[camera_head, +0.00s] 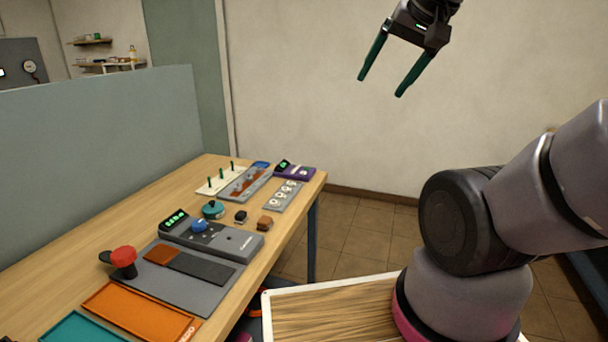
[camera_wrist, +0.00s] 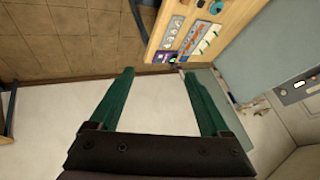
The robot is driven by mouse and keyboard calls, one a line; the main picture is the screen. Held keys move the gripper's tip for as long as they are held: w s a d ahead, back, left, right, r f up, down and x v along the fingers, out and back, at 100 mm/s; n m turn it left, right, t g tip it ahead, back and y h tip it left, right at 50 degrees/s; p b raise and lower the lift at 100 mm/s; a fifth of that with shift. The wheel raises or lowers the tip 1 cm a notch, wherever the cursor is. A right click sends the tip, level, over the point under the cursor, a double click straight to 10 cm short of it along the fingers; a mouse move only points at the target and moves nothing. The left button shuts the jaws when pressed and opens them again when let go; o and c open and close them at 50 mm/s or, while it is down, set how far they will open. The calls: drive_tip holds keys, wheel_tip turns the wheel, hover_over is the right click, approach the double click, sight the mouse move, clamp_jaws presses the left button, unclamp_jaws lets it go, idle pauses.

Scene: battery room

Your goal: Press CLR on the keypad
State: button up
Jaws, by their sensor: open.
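No keypad with a legible CLR key can be made out. A grey device (camera_head: 232,240) on the table has a green lit display, a blue knob and small dark marks that may be keys. A small purple device (camera_head: 295,173) with a green display sits at the table's far end; it also shows in the wrist view (camera_wrist: 168,57). My gripper (camera_head: 380,87) is open and empty, high in the air to the right of the table and well apart from both devices. In the wrist view its green fingers (camera_wrist: 158,72) are spread with nothing between them.
A grey-blue partition (camera_head: 100,160) stands along the left. The air around my gripper is free.

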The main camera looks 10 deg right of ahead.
clamp_jaws()
idle(1.7)
